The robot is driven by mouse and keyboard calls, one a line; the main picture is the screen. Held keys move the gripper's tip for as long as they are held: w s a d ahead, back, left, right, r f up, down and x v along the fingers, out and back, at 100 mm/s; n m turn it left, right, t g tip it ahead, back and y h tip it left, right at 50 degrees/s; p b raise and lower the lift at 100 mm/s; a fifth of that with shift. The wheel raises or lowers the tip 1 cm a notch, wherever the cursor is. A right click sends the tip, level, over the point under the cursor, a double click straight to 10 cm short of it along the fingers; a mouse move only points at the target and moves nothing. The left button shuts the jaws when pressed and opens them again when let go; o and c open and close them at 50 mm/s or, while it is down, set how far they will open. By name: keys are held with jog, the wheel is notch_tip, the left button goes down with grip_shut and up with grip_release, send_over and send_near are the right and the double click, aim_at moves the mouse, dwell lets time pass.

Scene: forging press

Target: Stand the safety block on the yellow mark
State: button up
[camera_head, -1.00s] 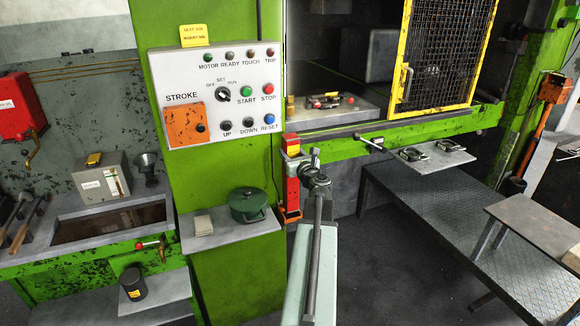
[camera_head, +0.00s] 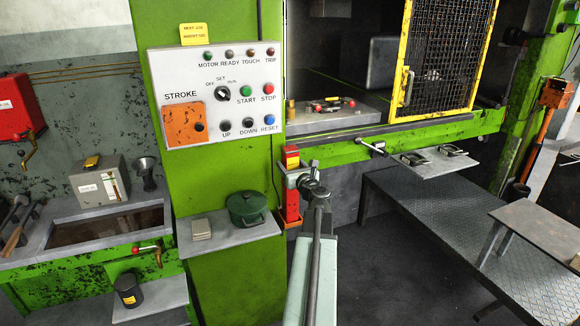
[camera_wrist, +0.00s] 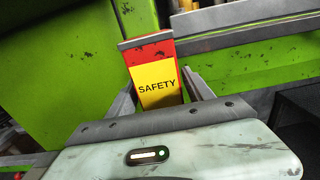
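The safety block (camera_head: 292,205) is a red upright post with a yellow label. In the head view it stands at the green press frame, right of the control panel. In the wrist view the safety block (camera_wrist: 157,82) fills the space ahead of my gripper, its label reading SAFETY. My gripper (camera_head: 296,172) is at the block's upper part. In the wrist view its two fingers (camera_wrist: 158,92) are spread, one on each side of the block. Whether they press on it cannot be told. I cannot make out a yellow mark in either view.
The press bed (camera_head: 345,118) holds small parts behind a green front beam. A yellow mesh guard (camera_head: 440,60) covers the right of the opening. A shelf (camera_head: 215,238) with a green pot (camera_head: 247,208) is left of the block. A tread-plate platform (camera_head: 430,230) stands at right.

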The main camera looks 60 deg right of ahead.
dwell(0.3)
jog(key=v, duration=0.8)
jog(key=shift+r, duration=0.3)
jog(key=shift+w, duration=0.1)
